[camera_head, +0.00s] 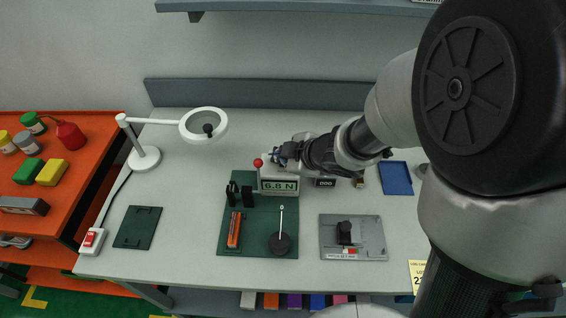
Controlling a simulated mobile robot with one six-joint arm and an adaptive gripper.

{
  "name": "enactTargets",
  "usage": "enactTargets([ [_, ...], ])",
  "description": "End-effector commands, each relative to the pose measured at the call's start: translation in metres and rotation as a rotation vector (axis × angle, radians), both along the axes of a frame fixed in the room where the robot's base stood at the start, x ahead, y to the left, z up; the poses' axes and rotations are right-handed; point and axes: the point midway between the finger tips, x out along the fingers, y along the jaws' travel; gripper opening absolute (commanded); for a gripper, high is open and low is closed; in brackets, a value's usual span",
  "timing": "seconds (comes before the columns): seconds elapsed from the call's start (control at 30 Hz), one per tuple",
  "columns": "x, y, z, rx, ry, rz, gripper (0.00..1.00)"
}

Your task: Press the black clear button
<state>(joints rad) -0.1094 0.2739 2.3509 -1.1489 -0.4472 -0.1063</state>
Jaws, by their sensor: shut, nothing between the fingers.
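A pale gauge box (279,187) with a screen that reads "6.8 N" stands at the back of the green mat (229,216). My gripper (279,156) comes in from the right, with its fingertips just above or behind the top of this box. It is shut with nothing in it. I cannot tell whether it touches the box. No black clear button can be made out; my gripper covers part of the area around the box top. A small black counter reading "000" (325,183) sits to the right, beneath my arm and partly hidden.
A red ball knob (258,162) stands close left of my gripper. The mat bears an orange tool (234,230) and a black disc with a thin rod (280,243). A grey fixture plate (370,246), blue tray (396,178) and ring lamp (204,124) stand around.

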Motion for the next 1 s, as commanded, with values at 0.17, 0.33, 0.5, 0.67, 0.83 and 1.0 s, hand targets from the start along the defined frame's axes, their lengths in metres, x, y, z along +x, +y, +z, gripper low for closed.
enactTargets([
  [0.17, 0.0, 0.0, -0.003, 0.0, 0.002, -0.001, 0.0],
  [0.33, 0.0, 0.0, -0.003, -0.001, 0.001, 0.0, 0.0],
  [0.5, 0.0, 0.0, -0.002, -0.001, 0.001, 0.0, 0.0],
  [0.67, 0.0, 0.0, 0.004, 0.0, 0.002, -0.001, 0.0],
  [0.83, 0.0, 0.0, 0.013, -0.001, 0.001, 0.0, 0.0],
  [1.0, 0.0, 0.0, 0.013, -0.001, 0.001, 0.0, 0.0],
])
